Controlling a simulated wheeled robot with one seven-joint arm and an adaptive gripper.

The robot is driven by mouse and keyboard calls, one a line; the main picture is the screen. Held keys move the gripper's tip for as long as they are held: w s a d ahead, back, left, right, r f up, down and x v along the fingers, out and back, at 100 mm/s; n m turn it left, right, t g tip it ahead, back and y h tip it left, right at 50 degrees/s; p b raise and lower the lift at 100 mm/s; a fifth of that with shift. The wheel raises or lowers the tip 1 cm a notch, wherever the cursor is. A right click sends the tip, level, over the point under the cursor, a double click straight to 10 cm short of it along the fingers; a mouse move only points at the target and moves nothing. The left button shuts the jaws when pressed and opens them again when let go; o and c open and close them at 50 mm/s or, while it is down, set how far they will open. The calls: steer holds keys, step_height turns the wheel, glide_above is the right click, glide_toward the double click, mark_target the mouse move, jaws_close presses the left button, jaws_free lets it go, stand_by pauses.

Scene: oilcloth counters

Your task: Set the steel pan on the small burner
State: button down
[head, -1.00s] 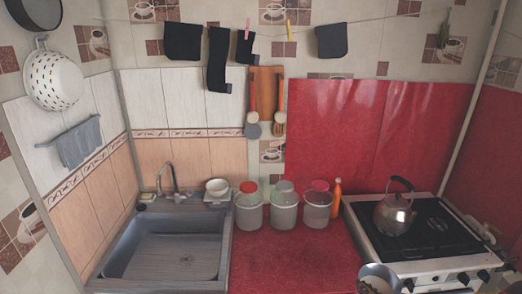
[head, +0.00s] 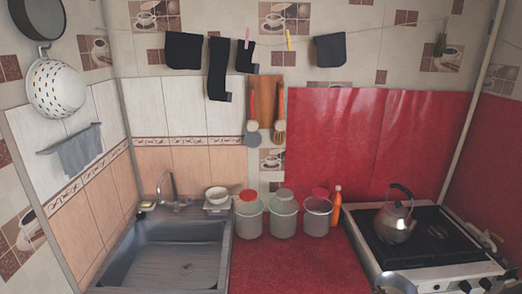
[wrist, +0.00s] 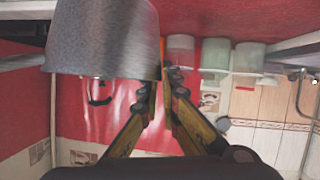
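The steel pan (wrist: 105,38) is a grey speckled vessel, large at the upper left of the wrist view. In the head view only part of the pan (head: 396,284) shows at the bottom edge, in front of the stove (head: 374,262). My gripper (wrist: 164,80) has its fingers closed in at the pan's edge and appears to hold its wall between the tips. The gripper is not seen in the head view. A steel kettle (head: 394,226) with a black handle stands on the left part of the black hob. I cannot make out the small burner.
Several lidded containers (head: 284,218) and an orange bottle (head: 336,206) stand on the red counter (head: 285,268), left of the stove. A sink (head: 170,265) is farther left. The hob's right part (head: 440,232) looks free of cookware.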

steer(key=s+a+f, duration=0.1)
steer(key=a+f, duration=0.4)
steer(key=a, duration=0.4)
steer(key=s+a+f+y, duration=0.1)
steer(key=a+f, duration=0.5)
steer(key=a, duration=0.3)
steer(key=shift+n, duration=0.4)
steer(key=shift+a+f, duration=0.1)
steer(key=shift+a, duration=0.05)
